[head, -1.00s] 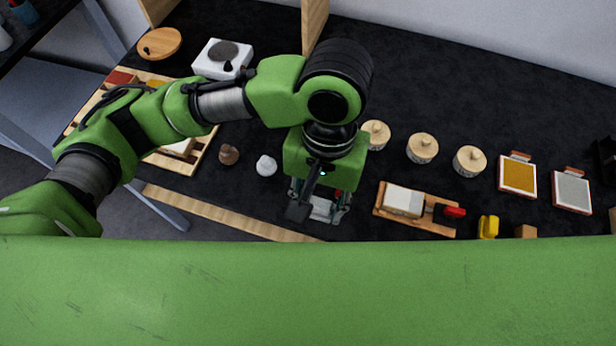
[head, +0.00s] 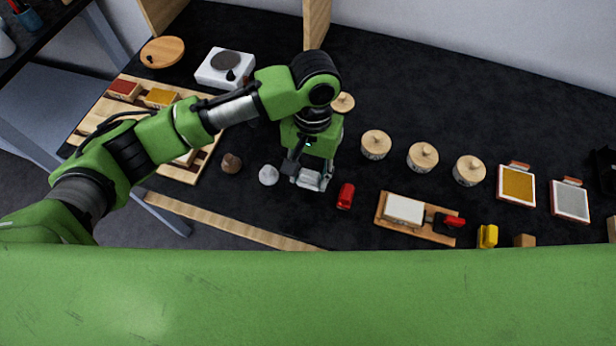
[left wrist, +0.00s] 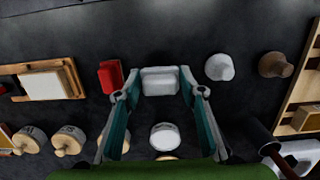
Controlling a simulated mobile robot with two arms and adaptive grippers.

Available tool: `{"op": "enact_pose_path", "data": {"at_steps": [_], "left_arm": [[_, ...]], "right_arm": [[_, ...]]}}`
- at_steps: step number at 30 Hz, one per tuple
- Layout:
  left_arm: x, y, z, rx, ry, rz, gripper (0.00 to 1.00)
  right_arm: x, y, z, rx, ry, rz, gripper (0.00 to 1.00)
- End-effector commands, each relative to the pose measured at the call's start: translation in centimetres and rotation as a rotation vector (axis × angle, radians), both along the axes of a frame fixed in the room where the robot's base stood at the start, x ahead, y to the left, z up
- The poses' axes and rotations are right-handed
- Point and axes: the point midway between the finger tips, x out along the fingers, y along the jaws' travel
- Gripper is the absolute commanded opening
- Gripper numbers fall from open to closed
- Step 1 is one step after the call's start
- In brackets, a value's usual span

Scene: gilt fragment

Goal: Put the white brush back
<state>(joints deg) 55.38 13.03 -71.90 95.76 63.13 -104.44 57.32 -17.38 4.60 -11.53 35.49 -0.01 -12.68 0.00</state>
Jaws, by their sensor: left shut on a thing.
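A white, block-shaped thing that looks like the white brush (left wrist: 160,80) sits between my left fingertips in the left wrist view. In the head view, my left gripper (head: 311,180) is shut on it over the black worktop, between a pale grey knob-like piece and a red block. Its underside is hidden, so I cannot tell whether it touches the worktop. My right gripper is not in view.
A red block (head: 345,196) lies close to the right of the gripper. The pale knob-like piece (head: 268,175) and a brown one (head: 231,163) stand left. A wooden rack (head: 178,174) is partly behind my arm. A wooden board (head: 384,213) and several lidded jars (head: 376,145) are right.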

Motion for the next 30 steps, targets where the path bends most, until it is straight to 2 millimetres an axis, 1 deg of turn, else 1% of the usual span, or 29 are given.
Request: {"op": "enact_pose_path", "data": {"at_steps": [2,6,9,20,21,22,23,30], "left_arm": [[0.7,0.3,-0.8,0.003,0.001,0.005,0.17],[0.6,0.3,-2.7,0.004,0.001,0.002,0.17],[0.6,0.3,-3.6,0.002,0.0,0.001,0.17],[0.6,0.2,-4.1,0.001,0.0,0.001,0.17],[0.6,0.2,-4.1,0.001,-0.001,0.0,0.42],[0.6,0.2,-4.1,0.001,-0.001,0.0,0.5],[0.6,0.2,-4.1,0.001,-0.001,0.0,0.54],[0.6,0.2,-4.1,0.001,-0.001,0.001,0.54]], "right_arm": [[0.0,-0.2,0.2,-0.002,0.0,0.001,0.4],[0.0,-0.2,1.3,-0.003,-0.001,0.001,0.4],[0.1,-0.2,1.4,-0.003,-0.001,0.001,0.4],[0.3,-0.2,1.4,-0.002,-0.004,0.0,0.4],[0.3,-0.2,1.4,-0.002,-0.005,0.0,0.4],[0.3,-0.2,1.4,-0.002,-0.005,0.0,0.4],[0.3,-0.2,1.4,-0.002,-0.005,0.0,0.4],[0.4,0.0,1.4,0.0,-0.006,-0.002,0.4]]}}
